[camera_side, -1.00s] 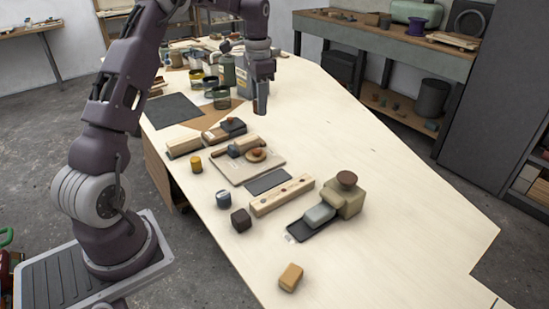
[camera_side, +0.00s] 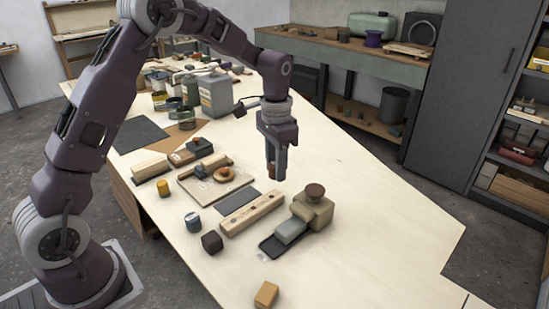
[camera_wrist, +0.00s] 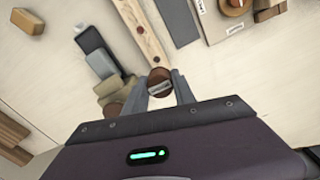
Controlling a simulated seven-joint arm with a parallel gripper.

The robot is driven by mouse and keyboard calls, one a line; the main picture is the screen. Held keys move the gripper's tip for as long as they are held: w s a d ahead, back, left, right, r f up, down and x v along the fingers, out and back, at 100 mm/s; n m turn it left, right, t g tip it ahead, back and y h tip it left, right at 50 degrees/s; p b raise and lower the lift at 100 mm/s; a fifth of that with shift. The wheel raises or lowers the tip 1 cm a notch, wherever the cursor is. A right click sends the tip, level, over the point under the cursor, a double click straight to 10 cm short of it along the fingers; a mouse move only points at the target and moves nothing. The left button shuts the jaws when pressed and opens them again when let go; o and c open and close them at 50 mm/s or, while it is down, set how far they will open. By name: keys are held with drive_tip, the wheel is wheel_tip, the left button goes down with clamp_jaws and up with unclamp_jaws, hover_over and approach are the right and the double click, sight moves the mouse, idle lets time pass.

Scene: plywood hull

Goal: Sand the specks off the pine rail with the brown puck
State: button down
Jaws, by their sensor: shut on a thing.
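The pine rail (camera_side: 245,218) lies on the pale table, with a few small dark or reddish specks along its top. It also shows in the wrist view (camera_wrist: 140,28). My gripper (camera_side: 276,172) points down above the table, beyond the rail and the green block. In the wrist view my gripper (camera_wrist: 158,92) is shut on a round brown thing, which looks like the brown puck (camera_wrist: 159,75). The puck appears near the rail's end in that view; its height above the table is unclear. The fingers hide part of it, and it is hard to make out in the side view.
A green block (camera_side: 312,212) with a brown knob (camera_side: 315,191) and a grey block (camera_side: 291,231) on a dark plate stand right of the rail. A dark pad (camera_side: 237,201) and a tray (camera_side: 203,194) lie left. A dark cube (camera_side: 212,242) is near. The right of the table is clear.

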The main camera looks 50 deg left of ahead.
sight(276, 194)
wheel_tip(276, 194, down, 6)
drive_tip(key=shift+s, duration=7.3)
drive_tip(key=shift+w, duration=7.3)
drive_tip(key=shift+r, duration=4.2)
drive_tip(key=shift+f, duration=0.15)
